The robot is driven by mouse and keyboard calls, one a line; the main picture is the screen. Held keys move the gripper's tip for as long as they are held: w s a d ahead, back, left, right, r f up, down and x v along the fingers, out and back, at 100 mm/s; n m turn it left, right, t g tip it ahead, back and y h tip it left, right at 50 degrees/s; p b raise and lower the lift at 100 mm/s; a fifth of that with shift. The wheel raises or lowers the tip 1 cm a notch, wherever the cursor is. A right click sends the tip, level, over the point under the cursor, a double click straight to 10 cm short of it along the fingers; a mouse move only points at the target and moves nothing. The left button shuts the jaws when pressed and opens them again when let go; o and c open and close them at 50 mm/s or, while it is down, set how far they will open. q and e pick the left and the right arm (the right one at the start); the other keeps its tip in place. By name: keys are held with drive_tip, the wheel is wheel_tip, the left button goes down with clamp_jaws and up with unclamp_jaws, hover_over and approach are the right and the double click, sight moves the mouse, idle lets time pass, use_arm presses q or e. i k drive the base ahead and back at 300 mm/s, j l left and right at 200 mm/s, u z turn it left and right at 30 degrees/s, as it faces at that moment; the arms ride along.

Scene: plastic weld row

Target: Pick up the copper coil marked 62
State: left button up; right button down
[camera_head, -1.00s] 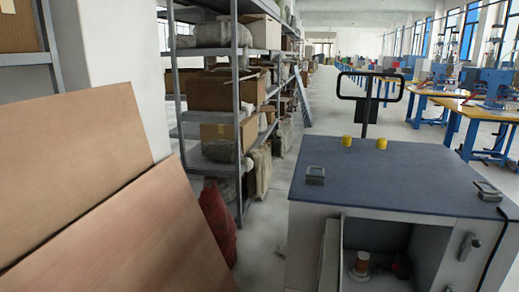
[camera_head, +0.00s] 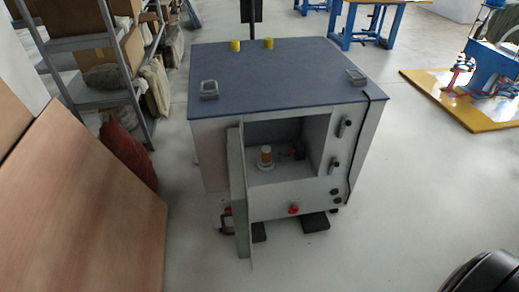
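A small copper-coloured cylinder (camera_head: 266,155), which looks like a coil, stands upright on a pale round base inside the open compartment of a grey cabinet (camera_head: 205,145). No marking on it is readable at this size. The cabinet door (camera_head: 238,195) stands open on the left side of the opening. Neither of my grippers shows in this view.
Two yellow cylinders (camera_head: 235,45) and two grey fittings (camera_head: 209,89) are on the dark cabinet top (camera_head: 290,80). Brown boards (camera_head: 85,200) lean at the left, with a red sack (camera_head: 127,150) and shelving behind.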

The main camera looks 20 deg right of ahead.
sight(265, 161)
drive_tip(key=l, duration=0.55)
drive_tip(key=i+l+z, duration=0.1)
drive_tip(key=l, duration=0.4)
drive_tip(key=i+l, duration=0.1)
drive_tip(key=l, duration=0.4)
